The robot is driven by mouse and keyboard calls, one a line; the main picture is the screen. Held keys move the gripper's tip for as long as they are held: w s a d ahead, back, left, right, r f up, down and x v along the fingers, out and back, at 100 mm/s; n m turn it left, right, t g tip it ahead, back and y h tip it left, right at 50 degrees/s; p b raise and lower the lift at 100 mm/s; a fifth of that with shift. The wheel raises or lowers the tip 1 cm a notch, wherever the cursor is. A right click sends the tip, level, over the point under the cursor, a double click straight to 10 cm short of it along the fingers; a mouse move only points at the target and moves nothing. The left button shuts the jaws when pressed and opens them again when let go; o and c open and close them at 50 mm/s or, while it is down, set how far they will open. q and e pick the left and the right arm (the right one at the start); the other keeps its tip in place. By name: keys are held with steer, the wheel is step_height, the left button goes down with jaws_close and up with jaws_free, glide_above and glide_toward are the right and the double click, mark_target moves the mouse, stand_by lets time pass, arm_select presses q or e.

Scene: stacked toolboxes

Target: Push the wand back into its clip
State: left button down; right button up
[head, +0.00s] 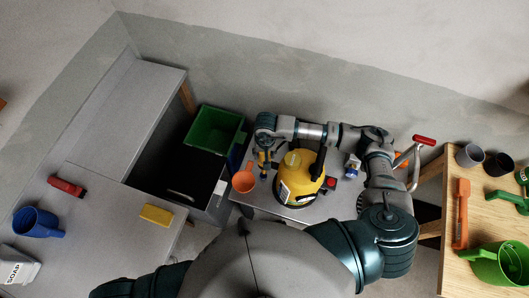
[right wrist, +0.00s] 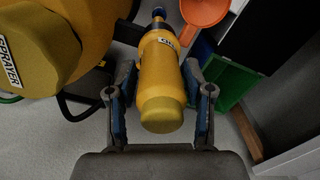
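The yellow sprayer (head: 302,168) stands on a small grey table (head: 307,214). Part of it shows at the left of the right wrist view (right wrist: 35,45). My right gripper (head: 263,165) points down beside its left side. In the right wrist view the gripper (right wrist: 159,72) has its fingers either side of a yellow bottle-shaped piece (right wrist: 162,85) with a dark blue tip and a small label. Slim gaps seem to show between fingers and piece. I cannot make out a wand or its clip for sure. My left gripper is out of view.
An orange funnel (head: 244,181) and a green crate (head: 214,130) are left of the sprayer. A red-handled grey bent tube (head: 414,165) is at the right, near a wooden bench (head: 480,220) with cups and tools. A grey worktop (head: 110,215) is at the left.

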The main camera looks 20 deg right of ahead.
steer(key=shift+o, duration=0.6)
steer(key=shift+r, duration=0.25)
step_height(320, 180, up, 11)
steer(key=shift+d+r, duration=0.15)
steer(key=shift+r, duration=0.05)
